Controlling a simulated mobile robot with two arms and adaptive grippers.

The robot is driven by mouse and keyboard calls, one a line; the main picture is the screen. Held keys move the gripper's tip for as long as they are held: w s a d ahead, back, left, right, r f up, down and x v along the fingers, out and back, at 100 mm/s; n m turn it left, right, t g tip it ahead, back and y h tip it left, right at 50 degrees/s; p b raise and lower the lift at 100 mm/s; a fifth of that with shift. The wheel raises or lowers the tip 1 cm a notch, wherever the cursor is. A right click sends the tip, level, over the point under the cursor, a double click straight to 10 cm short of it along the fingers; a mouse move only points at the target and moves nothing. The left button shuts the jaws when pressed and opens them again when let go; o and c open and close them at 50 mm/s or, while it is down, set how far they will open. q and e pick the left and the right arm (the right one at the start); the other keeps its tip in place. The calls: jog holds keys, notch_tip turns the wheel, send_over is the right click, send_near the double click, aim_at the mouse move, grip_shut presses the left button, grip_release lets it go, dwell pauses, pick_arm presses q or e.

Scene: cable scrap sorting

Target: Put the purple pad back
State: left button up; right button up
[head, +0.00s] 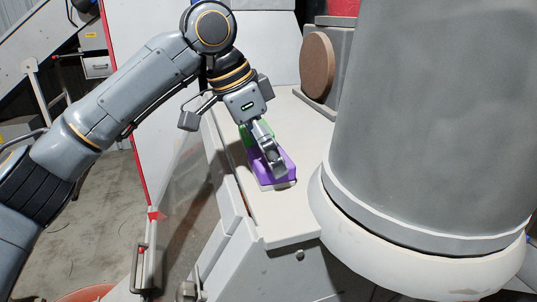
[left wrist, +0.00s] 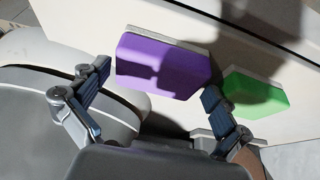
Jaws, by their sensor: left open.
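The purple pad (head: 263,168) lies on the pale machine ledge, under my left gripper (head: 274,158). In the left wrist view the purple pad (left wrist: 164,66) is a block with a pale strip along its far edge. My left gripper (left wrist: 158,98) is open, with one finger to the left of the pad and the other by its right end. The right finger is close to the pad; I cannot tell whether it touches. My right gripper is not in view.
A green pad (left wrist: 254,93) lies just right of the purple one, partly seen in the head view (head: 257,130). A big grey cylinder (head: 435,120) stands right of the ledge (head: 290,222). A brown disc (head: 318,68) stands behind.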

pick_arm(q)
jog(key=b+v, duration=0.2)
jog(key=v, duration=0.9)
jog(key=shift+r, duration=0.4)
jog(key=shift+s+f, duration=0.1)
